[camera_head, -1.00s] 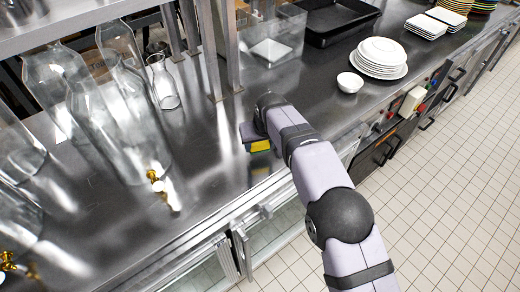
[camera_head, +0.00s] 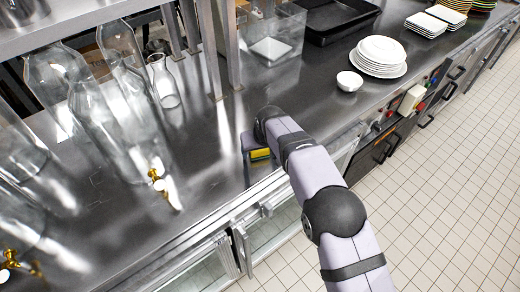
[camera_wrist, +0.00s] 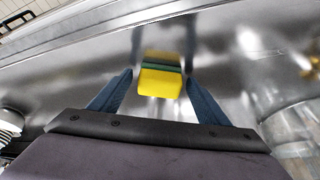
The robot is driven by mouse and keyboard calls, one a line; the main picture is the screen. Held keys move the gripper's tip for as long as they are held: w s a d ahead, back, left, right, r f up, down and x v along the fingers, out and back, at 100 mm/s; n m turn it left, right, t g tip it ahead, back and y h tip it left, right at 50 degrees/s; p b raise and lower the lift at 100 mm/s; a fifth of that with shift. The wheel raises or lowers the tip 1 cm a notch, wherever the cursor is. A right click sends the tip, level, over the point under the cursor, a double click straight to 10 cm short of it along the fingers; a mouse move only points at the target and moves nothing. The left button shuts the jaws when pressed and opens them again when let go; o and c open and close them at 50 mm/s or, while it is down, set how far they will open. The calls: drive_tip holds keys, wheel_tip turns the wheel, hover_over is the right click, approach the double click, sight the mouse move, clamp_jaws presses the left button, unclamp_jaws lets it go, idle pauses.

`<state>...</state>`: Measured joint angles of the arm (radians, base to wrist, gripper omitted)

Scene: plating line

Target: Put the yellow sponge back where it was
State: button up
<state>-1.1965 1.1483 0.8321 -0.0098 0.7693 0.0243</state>
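The yellow sponge (camera_head: 260,154) has a green layer and sits low at the steel counter, near its front edge. In the wrist view the yellow sponge (camera_wrist: 160,84) lies in the middle, between and just ahead of the two blue-grey fingers. My gripper (camera_wrist: 159,76) is open, with a small gap showing on each side of the sponge. Where the sponge stood before is not marked.
Glass vessels with brass taps (camera_head: 125,125) and a small glass carafe (camera_head: 164,82) stand to the left. A shelf post (camera_head: 207,50) rises behind. A white bowl (camera_head: 350,82) and stacked plates (camera_head: 380,56) stand to the right. The counter (camera_head: 200,150) left of my gripper is clear.

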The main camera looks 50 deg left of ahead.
drive_tip(key=shift+r, duration=0.25)
drive_tip(key=b+v, duration=0.3)
drive_tip(key=v, duration=0.9)
drive_tip(key=shift+b, duration=0.3)
drive_tip(key=shift+s+d+f, duration=0.1)
drive_tip(key=shift+f, duration=0.05)
